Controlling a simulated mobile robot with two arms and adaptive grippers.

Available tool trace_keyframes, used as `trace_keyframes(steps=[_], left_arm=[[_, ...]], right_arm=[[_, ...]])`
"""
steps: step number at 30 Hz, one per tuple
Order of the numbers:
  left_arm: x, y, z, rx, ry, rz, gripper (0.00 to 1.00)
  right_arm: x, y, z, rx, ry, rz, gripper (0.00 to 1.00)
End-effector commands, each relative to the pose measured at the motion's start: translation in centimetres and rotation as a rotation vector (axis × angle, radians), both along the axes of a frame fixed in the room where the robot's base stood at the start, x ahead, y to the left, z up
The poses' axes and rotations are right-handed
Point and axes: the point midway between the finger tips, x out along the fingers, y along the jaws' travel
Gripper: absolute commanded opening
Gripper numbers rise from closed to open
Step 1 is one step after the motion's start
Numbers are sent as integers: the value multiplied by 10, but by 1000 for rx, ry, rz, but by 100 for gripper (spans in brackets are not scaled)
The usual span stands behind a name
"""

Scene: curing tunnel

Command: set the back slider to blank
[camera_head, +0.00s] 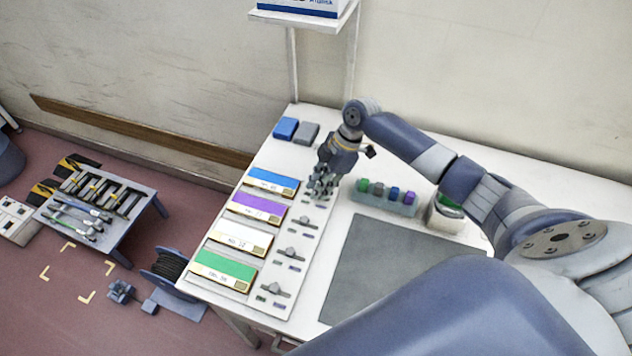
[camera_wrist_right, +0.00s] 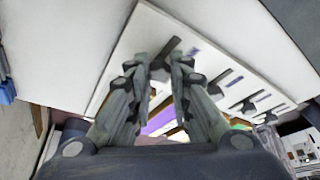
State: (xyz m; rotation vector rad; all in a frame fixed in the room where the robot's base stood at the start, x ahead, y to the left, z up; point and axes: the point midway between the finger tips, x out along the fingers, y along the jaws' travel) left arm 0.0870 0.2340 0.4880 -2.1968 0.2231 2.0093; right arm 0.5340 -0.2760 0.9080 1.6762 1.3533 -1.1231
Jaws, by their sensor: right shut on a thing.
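A white slider panel (camera_head: 272,302) lies along the white table beside a column of coloured cards. It carries several grey sliders in a row, front to back. My right gripper (camera_head: 322,186) is over the back end of the panel and hides most of the back slider in the head view. In the right wrist view, the back slider's dark knob (camera_wrist_right: 166,50) stands between the two fingertips of my right gripper (camera_wrist_right: 160,74), which is shut on it. The slider's marks are too hidden to read. My left gripper is not in view.
Blue (camera_head: 273,181), purple (camera_head: 257,207), white (camera_head: 241,238) and green (camera_head: 224,267) cards lie left of the panel. A tray of coloured pegs (camera_head: 388,205) and a jar (camera_head: 446,214) stand to the right. A grey mat (camera_head: 385,270) leaves flat, clear room in front.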

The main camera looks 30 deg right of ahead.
Motion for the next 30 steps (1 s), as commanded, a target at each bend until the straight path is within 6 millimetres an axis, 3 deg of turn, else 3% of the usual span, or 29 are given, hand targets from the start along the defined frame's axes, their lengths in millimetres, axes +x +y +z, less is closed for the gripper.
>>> trace_keyframes(steps=[5, 6, 9, 20, 23, 30], left_arm=[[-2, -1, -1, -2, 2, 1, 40], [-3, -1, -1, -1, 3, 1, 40], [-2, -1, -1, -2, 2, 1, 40], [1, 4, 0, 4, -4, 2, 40], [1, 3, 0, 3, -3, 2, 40], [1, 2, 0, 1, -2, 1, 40]], right_arm=[[0, 1, 0, 2, -1, 1, 0], [1, 1, 0, 2, -1, 1, 24], [1, 1, 1, 2, -2, 1, 40], [1, -1, 3, 1, -2, -1, 40], [1, -5, 13, -1, -4, -2, 40], [-3, -24, 59, -1, -5, 0, 40]])
